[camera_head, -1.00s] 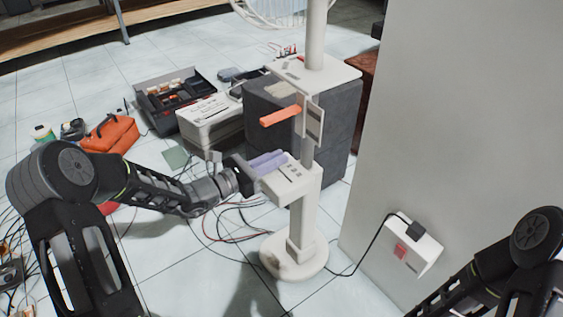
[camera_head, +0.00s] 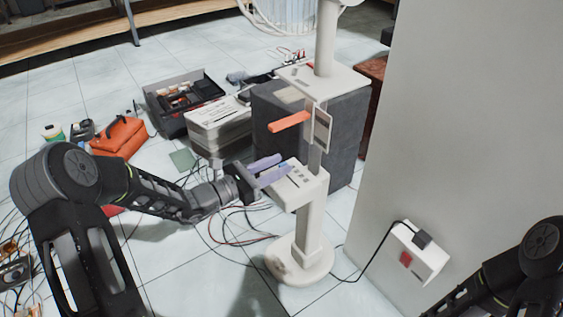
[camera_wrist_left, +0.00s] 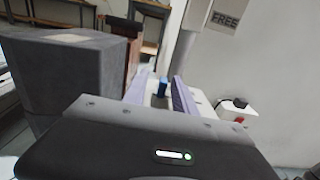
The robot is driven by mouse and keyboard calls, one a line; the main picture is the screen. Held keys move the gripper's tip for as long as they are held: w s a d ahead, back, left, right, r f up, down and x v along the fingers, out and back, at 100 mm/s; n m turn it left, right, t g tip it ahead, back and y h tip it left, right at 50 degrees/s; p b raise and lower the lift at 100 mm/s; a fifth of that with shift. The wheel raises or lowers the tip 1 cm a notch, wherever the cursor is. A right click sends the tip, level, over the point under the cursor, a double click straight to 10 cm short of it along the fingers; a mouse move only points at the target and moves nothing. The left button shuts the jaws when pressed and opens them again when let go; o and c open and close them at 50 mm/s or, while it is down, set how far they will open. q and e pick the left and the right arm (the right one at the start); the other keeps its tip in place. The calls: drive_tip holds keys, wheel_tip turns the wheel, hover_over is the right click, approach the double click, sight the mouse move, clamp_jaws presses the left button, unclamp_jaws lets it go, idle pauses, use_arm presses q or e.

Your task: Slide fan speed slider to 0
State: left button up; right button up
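A white standing fan has a control box (camera_head: 304,188) on its pole, with a row of small dark controls on top. My left gripper (camera_head: 272,164) reaches the left edge of this box with its two purple fingers apart. In the left wrist view the open gripper (camera_wrist_left: 161,79) has a small blue knob (camera_wrist_left: 162,88) between its fingers, apparently the slider. Whether a finger touches the knob I cannot tell. The slider's scale cannot be read. Of my right arm only links show at the lower right; its gripper is out of view.
A dark grey block (camera_head: 345,145) stands behind the fan. A wall outlet with a red switch (camera_head: 406,258) is at right. Cables, an orange bag (camera_head: 120,136) and open toolbox (camera_head: 183,98) lie left.

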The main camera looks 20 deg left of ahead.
use_arm(q)
drive_tip(key=p+v, duration=0.1)
drive_tip(key=v, duration=0.5)
drive_tip(key=shift+p, duration=0.3)
